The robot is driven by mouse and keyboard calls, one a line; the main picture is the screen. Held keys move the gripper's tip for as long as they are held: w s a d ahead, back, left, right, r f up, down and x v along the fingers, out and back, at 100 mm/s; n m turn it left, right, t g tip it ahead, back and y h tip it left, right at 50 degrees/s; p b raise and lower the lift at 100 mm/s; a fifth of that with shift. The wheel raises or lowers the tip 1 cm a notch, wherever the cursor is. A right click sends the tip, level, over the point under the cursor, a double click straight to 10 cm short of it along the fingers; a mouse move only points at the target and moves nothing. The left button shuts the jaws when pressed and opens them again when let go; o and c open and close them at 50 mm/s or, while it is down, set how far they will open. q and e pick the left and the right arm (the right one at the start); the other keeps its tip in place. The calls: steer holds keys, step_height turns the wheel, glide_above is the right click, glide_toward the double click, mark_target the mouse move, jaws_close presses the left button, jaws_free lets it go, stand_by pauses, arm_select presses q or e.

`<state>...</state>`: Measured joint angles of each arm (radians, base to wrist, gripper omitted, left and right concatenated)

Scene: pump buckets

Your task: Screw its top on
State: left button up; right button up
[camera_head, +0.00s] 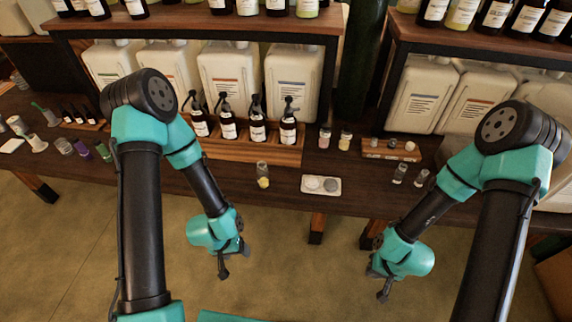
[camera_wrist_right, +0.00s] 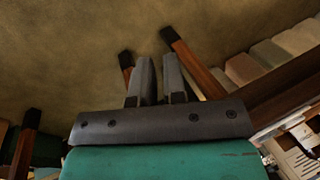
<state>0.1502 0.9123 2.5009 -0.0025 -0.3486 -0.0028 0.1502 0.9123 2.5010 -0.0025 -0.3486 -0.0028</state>
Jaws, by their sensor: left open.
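A small clear glass jar (camera_head: 263,175) with yellow contents at its bottom stands near the front edge of the wooden counter. I cannot make out a top on it. To its right lies a small white tray (camera_head: 306,185) holding two round flat pieces, one pale (camera_head: 313,182) and one grey (camera_head: 330,185), which look like lids. My left gripper (camera_head: 234,260) is open and empty, below and in front of the counter edge, left of the jar. My right gripper (camera_head: 376,268) is also in front of the counter, right of the tray. Its fingers (camera_wrist_right: 160,82) stand apart with nothing between them.
Several brown pump bottles (camera_head: 258,130) stand in a wooden crate behind the jar. Two small jars (camera_head: 345,139), a wooden stand (camera_head: 378,153) and two clear glass vessels (camera_head: 399,173) are to the right. White jugs (camera_head: 228,75) fill the shelf behind. The counter around the tray is clear.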

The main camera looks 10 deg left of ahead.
steer(key=o, duration=1)
steer(key=shift+w, duration=0.1)
